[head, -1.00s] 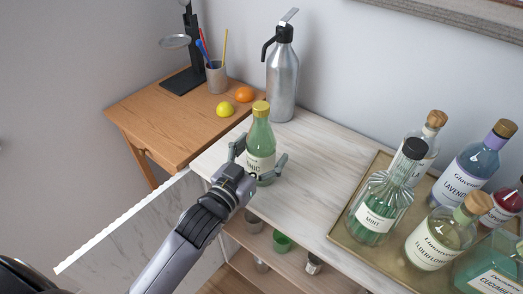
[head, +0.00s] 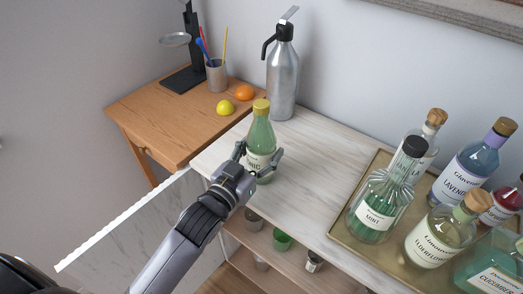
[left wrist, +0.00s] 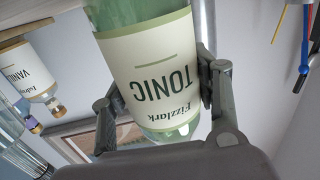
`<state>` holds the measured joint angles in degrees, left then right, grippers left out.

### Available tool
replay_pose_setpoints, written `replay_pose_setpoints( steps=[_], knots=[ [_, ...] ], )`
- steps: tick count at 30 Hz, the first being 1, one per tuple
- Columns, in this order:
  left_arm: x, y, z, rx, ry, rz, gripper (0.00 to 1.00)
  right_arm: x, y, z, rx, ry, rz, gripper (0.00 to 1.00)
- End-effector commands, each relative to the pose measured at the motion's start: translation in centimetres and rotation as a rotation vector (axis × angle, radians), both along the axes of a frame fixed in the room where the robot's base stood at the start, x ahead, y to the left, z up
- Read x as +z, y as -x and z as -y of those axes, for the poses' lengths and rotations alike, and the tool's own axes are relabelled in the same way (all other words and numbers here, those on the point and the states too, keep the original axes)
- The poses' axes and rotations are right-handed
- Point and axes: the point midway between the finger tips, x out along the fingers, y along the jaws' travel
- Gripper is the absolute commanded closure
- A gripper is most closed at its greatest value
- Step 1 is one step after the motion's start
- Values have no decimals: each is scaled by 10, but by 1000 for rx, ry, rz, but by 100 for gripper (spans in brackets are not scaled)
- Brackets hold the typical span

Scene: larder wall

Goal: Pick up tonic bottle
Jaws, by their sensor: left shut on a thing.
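The tonic bottle (head: 262,133) is green with a gold cap and a cream label. It stands upright on the pale wooden counter (head: 305,160) in the head view. My left gripper (head: 261,160) is shut on it, with one finger on each side of its lower body. In the left wrist view the bottle (left wrist: 150,70) fills the space between the fingers of the left gripper (left wrist: 160,95), its label reading upside down. Whether its base touches the counter is partly hidden by the gripper. My right gripper is not in view.
A steel siphon (head: 283,75) stands behind the bottle. A brass tray (head: 345,222) with several labelled bottles is at the right. Cups stand on the shelf below.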

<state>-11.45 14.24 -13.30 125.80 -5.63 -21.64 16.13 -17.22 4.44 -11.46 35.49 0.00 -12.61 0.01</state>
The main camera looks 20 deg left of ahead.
Motion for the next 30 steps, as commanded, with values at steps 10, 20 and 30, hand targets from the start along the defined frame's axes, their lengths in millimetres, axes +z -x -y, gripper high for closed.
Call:
replay_pose_setpoints(
  steps=[10, 20, 30],
  knots=[
    [0, 0, 0, 0, 0, 0, 98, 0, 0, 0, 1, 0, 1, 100],
    [3, 0, 0, -1, 1, 8, 100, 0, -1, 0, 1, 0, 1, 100],
    [29, 0, 0, -1, 1, 13, 100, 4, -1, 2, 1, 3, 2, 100]
  ],
)
